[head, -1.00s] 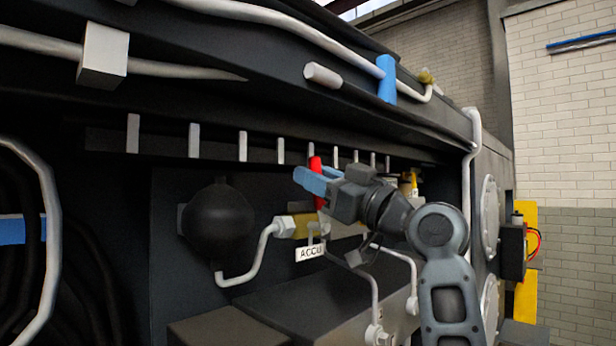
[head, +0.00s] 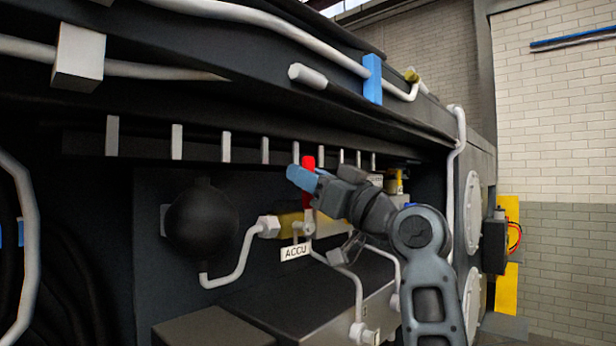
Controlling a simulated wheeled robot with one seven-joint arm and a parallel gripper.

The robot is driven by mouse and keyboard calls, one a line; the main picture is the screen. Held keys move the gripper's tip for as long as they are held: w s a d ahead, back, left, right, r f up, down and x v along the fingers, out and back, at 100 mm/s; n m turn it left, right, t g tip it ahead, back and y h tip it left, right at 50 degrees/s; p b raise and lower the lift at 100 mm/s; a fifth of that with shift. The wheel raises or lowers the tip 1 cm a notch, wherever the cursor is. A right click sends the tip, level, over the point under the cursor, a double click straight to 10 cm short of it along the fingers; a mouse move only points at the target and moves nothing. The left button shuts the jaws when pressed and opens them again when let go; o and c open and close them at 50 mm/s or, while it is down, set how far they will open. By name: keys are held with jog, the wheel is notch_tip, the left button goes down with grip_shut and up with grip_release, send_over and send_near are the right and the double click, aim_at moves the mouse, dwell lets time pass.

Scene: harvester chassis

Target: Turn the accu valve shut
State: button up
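The accu valve has a brass body (head: 289,224) with a white ACCU label (head: 295,252) hanging below it. Its red handle (head: 308,163) stands about upright above the body. My gripper (head: 303,179) reaches in from the right with its blue fingertips across the middle of the red handle. The fingers hide part of the handle. The handle's top shows above them and a bit of red shows below. I cannot tell whether the fingers press on the handle or only overlap it in this view.
A black round accumulator (head: 202,224) sits left of the valve, joined by a bent white pipe (head: 232,262). A dark box (head: 300,300) lies below. A row of grey tabs (head: 226,146) and a dark overhanging beam run above. A yellow-topped part (head: 394,182) is behind my arm.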

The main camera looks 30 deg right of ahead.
jog(key=o, duration=0.3)
jog(key=shift+d, duration=0.1)
jog(key=shift+o, duration=0.2)
jog(key=b+v, duration=0.1)
jog(key=v, duration=0.6)
jog(key=shift+s+f+b, duration=0.25)
jog(key=shift+s+b, duration=0.1)
jog(key=shift+d, duration=0.15)
